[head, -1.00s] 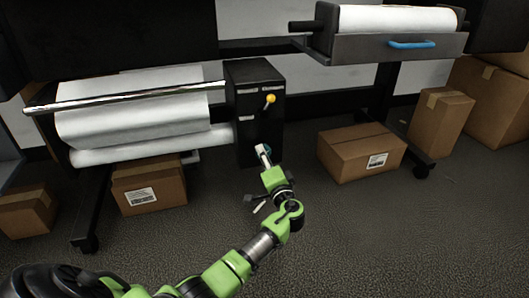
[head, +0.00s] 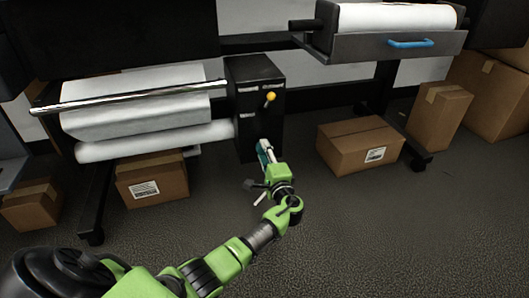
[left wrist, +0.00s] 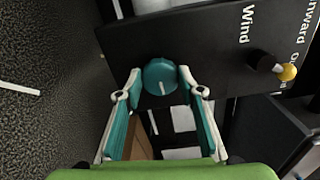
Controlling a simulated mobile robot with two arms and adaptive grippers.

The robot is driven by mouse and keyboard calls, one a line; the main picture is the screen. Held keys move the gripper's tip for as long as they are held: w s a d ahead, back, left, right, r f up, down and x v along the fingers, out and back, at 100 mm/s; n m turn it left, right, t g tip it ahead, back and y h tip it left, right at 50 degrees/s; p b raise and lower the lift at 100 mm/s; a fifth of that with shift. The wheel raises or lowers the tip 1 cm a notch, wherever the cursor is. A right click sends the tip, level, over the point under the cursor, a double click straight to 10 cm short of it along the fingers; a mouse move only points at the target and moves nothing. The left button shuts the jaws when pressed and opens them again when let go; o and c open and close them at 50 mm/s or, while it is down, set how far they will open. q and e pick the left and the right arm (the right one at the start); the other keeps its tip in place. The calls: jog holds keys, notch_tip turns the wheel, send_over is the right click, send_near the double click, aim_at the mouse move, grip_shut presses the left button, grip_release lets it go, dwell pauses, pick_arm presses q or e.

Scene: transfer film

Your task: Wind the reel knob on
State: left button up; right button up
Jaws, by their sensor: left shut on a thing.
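The reel knob (left wrist: 159,76) is a round teal knob with a white mark, on a dark panel below the word "Wind". My left gripper (left wrist: 159,80) has one finger on each side of it and is shut on it. In the head view my left gripper (head: 264,150) is at the lower front of the black control box (head: 258,115); the knob cannot be made out there. To the left, a white film sheet (head: 130,105) hangs under a shiny bar, above a white roll (head: 150,142). My right gripper is not in view.
A yellow-tipped lever (head: 269,97) is on the box above my gripper; its yellow ball (left wrist: 288,72) shows in the wrist view. A cardboard box (head: 358,147) stands on the floor to the right, another (head: 150,182) to the left. The front floor is clear.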

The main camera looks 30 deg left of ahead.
pick_arm(q)
jog(key=shift+w+r, duration=0.1)
jog(key=o, duration=1.1)
jog(key=v, duration=1.2)
